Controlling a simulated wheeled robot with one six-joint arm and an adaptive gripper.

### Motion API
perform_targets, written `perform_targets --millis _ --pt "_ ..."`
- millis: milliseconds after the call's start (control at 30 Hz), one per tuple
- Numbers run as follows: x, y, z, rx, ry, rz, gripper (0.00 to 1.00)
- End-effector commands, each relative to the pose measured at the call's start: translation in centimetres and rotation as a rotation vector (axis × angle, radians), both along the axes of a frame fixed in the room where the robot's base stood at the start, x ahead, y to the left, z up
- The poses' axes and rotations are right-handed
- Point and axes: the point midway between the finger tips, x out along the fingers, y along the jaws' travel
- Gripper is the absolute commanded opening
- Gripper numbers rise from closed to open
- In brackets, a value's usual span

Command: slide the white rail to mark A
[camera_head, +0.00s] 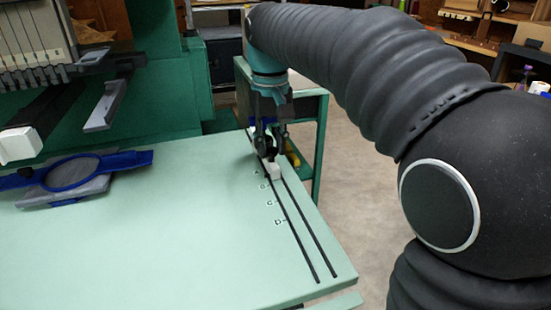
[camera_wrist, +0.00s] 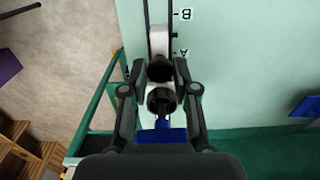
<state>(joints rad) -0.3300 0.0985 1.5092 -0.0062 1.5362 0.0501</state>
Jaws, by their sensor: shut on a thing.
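The white rail (camera_head: 274,171) sits on the dark double track (camera_head: 299,224) near its far end on the pale green table. In the wrist view the white rail (camera_wrist: 159,40) shows between the track lines, just left of letters A (camera_wrist: 183,52) and B (camera_wrist: 185,14). Its white part spans from beside A to partway towards B. My gripper (camera_head: 268,153) points down at the rail's far end. In the wrist view my gripper (camera_wrist: 160,72) is shut around a dark round knob (camera_wrist: 160,69) by the rail. The fingers hide part of the rail and track.
A blue hoop frame (camera_head: 75,174) lies on the left of the table, under green machinery. The near middle of the table is clear. A green cart (camera_head: 312,145) stands beyond the table's right edge. Letters run along the track's left side.

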Motion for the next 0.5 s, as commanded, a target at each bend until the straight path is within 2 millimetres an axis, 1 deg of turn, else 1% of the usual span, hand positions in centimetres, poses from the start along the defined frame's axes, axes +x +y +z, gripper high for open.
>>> perform_targets --millis 500 --pt "1.4 0.2 0.1 -0.002 -0.003 -0.002 0.0"
